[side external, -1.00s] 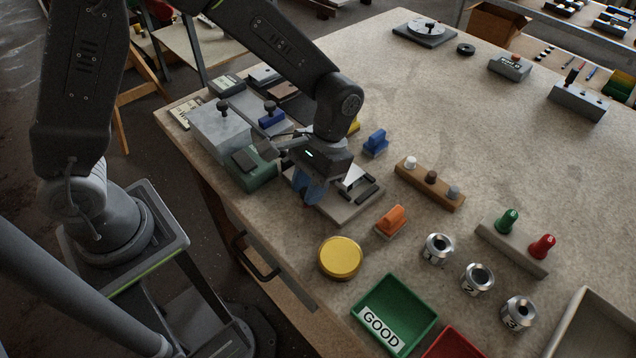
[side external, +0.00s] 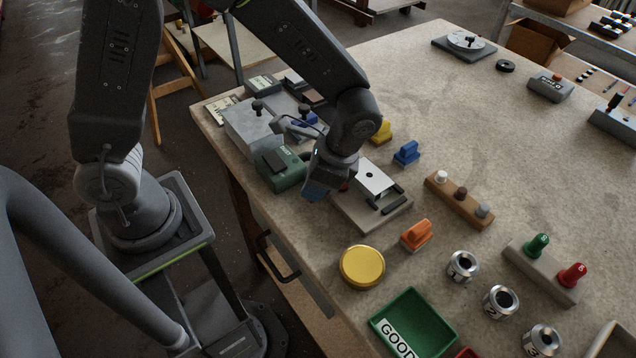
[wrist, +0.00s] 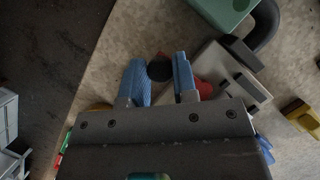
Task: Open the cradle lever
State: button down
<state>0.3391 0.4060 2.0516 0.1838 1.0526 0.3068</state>
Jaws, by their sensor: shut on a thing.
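The cradle is a grey base (side external: 368,217) with a pale plate (side external: 373,178) and dark bars on top. It stands near the table's left edge, and part of it shows in the wrist view (wrist: 212,60). My gripper (side external: 314,192) is low at the cradle's left end. In the wrist view its two blue fingers (wrist: 160,78) stand either side of the dark round knob of the cradle lever (wrist: 160,68), shut on it. A red part (wrist: 203,88) shows behind the right finger. The rest of the lever is hidden by the fingers and gripper body.
A green box (side external: 282,171) stands close behind my gripper, beside a grey block (side external: 250,130). Blue (side external: 406,153) and orange (side external: 416,235) pieces and a yellow button (side external: 362,266) stand around the cradle.

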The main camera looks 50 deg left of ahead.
jog(key=shift+a, duration=0.1)
dwell(0.5)
jog(key=c, duration=0.9)
grip_release()
jog(key=v, duration=1.4)
jog(key=shift+s, duration=0.15)
jog(key=s+a+r+n+t+h, duration=0.1)
jog(key=s+a+n+t, duration=0.2)
jog(key=s, duration=0.1)
jog(key=s+a+r+n+t+h, duration=0.1)
jog(key=s+a+r+n+t, duration=0.1)
jog(key=s+a+n+t, duration=0.1)
jog(key=s+a+r+n+t+h, duration=0.1)
jog(key=s+a+r+n+t, duration=0.1)
jog(key=s+a, duration=0.3)
jog(key=shift+r+n+t, duration=0.25)
jog(key=shift+n+t, duration=0.15)
jog(key=shift+t, duration=0.1)
